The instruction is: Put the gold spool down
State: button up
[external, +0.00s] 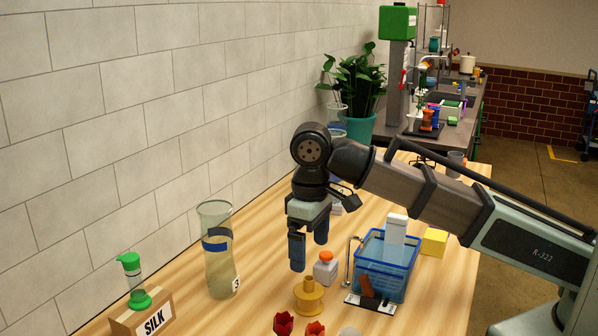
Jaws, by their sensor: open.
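The gold spool (309,296) stands upright on the wooden table, near the front middle of the external view. My gripper (309,255) points down above and slightly behind the spool. Its two blue fingers are apart with nothing visible between them. I see a gap between the fingertips and the spool in the picture; the exact distance in depth is hard to tell.
A white bottle with an orange cap (326,268) stands close behind the spool. A blue basket (386,265) is to the right, a tall glass vase (218,250) to the left. Red flowers (284,323) are in front.

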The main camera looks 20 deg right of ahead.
aim_at(305, 291)
dwell(0.3)
jog(key=shift+s+d+f, duration=0.1)
jog(key=shift+s+f, duration=0.05)
jog(key=shift+s, duration=0.05)
jog(key=s+d+f+m+t+y, duration=0.3)
jog(key=s+m+t, duration=0.2)
jog(key=s+t, duration=0.3)
jog(key=shift+t, duration=0.3)
jog(key=x, duration=0.5)
jog(key=w+r+x, duration=0.1)
jog(key=x, duration=0.2)
jog(key=shift+a+f, duration=0.1)
jog(key=shift+x, duration=2.7)
jog(key=shift+s+a+f, duration=0.1)
jog(key=shift+s, duration=0.05)
jog(key=c, duration=1.1)
